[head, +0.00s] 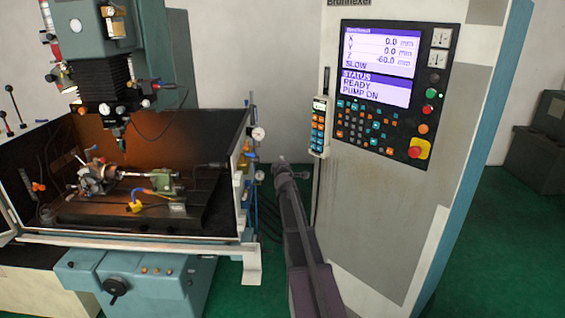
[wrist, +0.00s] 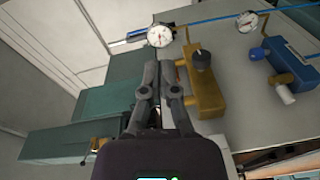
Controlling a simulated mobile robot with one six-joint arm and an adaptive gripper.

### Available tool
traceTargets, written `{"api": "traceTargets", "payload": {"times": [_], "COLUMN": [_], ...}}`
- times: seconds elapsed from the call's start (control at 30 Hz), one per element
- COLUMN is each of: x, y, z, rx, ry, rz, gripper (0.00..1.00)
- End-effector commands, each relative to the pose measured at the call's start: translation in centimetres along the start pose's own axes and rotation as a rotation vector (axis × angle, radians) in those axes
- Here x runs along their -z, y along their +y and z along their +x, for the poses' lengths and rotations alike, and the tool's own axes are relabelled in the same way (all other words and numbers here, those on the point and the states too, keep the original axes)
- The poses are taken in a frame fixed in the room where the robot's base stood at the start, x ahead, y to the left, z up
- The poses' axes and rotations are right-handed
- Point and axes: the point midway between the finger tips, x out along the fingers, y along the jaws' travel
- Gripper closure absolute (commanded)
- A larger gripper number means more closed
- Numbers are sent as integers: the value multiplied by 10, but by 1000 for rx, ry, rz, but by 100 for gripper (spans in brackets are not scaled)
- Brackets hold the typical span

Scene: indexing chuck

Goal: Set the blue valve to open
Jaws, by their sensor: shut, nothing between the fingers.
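The blue valve (wrist: 297,66) is a blue block on a grey panel at the right of the wrist view. It has a blue round knob on its left side and a pale, stubby handle (wrist: 281,91) at its lower end. I cannot read its setting. My gripper (wrist: 160,72) is shut and empty, left of the blue valve and apart from it. A brass-coloured valve with a black knob (wrist: 203,60) lies between them. In the head view my gripper (head: 284,164) is in front of the gap between machine and control cabinet.
Two dial gauges, one left (wrist: 160,36) and one right (wrist: 247,21), sit beside the valves, with thin blue tubing. In the head view the control cabinet (head: 385,220) stands close right of my arm, and the machine enclosure (head: 150,240) is to the left. A hand pendant (head: 319,128) hangs on the cabinet.

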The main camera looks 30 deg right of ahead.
Motion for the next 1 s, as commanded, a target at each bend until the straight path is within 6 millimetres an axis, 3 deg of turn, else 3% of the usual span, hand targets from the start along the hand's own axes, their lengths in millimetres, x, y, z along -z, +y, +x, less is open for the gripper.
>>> {"api": "traceTargets", "payload": {"times": [0.37,0.57,0.6,0.77,1.0], "x": [4,6,7,16,41], "y": [-1,-3,-5,-21,-71], "z": [-1,-5,-7,-27,-90], "rx": [0,10,18,77,268], "ry": [5,-2,-8,-55,-199], "rz": [-1,13,23,101,316], "gripper": [100,44,39,39,39]}}
